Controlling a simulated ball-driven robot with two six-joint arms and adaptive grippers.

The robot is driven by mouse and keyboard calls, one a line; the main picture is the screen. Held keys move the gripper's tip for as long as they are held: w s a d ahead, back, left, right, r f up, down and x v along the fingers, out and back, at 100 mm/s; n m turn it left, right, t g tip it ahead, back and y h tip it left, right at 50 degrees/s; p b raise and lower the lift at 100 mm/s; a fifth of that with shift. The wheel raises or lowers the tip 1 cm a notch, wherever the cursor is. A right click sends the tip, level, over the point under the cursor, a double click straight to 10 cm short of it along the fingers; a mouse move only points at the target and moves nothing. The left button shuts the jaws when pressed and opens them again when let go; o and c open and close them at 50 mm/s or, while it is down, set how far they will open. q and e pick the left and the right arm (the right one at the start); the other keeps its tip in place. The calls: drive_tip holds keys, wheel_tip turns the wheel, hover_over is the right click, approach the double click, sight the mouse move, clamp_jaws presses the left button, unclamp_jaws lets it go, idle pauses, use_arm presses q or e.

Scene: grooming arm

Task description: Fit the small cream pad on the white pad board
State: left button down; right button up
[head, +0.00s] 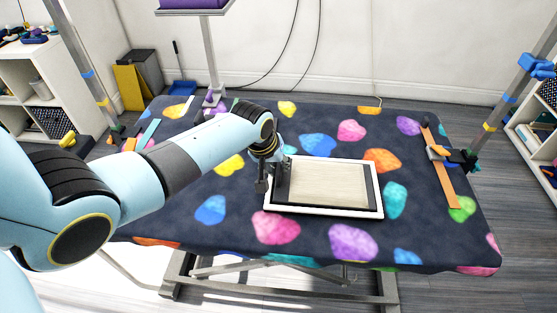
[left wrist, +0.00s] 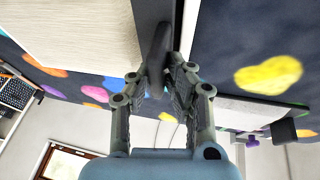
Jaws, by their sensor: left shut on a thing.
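The small cream pad (head: 328,184) has a faint wood-like grain and lies within the outline of the white pad board (head: 330,212). Dark strips of the board's bed show at its left and right. I cannot tell whether the pad rests flat or is held slightly above. My left gripper (head: 281,184) reaches down at the pad's left edge. In the left wrist view, the gripper (left wrist: 167,68) is shut at the edge of the cream pad (left wrist: 75,32), beside the white rim (left wrist: 189,25); the fingers partly hide the contact. My right gripper is not in view.
The board lies on a table with a dark, colour-spotted cover (head: 190,185). An orange strip (head: 440,170) with a clamp-like fixture is at the right edge. Small strips (head: 147,134) lie at the far left. A stand with a purple-topped shelf (head: 195,8) rises behind.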

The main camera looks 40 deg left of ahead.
use_arm(q)
drive_tip(key=c, duration=1.2)
unclamp_jaws()
drive_tip(key=v, duration=1.2)
